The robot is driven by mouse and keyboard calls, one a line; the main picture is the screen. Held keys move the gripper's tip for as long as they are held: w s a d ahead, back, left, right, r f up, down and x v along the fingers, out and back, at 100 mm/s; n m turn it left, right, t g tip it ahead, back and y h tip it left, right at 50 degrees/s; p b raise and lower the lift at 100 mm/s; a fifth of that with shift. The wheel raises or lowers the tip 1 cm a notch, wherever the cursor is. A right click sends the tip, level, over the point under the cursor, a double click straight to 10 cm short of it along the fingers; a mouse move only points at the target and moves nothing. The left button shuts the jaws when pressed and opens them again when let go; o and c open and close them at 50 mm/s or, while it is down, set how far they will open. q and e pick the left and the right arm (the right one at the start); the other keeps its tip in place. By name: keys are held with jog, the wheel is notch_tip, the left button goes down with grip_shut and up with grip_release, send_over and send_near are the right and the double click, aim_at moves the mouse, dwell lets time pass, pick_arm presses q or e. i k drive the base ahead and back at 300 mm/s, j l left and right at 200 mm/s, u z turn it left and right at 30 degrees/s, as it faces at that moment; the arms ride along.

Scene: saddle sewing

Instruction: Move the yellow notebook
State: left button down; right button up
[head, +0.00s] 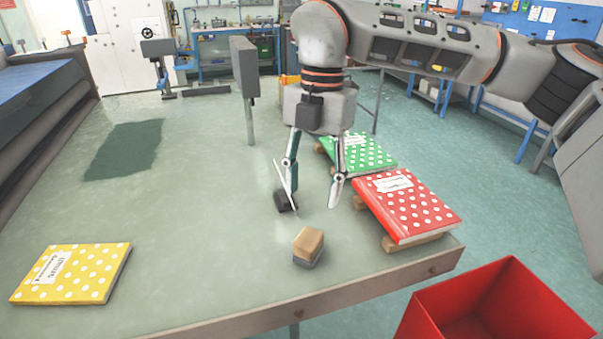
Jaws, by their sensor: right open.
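The yellow notebook (72,274) has white dots and a white label. It lies flat on the table at the front left. My right gripper (312,202) points down over the table, well to the right of the yellow notebook. Its two fingers are spread apart. A small dark block (285,201) with a thin light piece is by its left finger; I cannot tell if they touch. My left gripper is not in view.
A red dotted notebook (408,207) and a green dotted notebook (362,153) rest on wooden strips at the right. A wood-topped block (309,246) stands near the front edge of the table (200,230). A red bin (495,305) is at the lower right. The table's middle left is clear.

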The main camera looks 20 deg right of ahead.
aim_at(77, 274)
jog(key=k, duration=1)
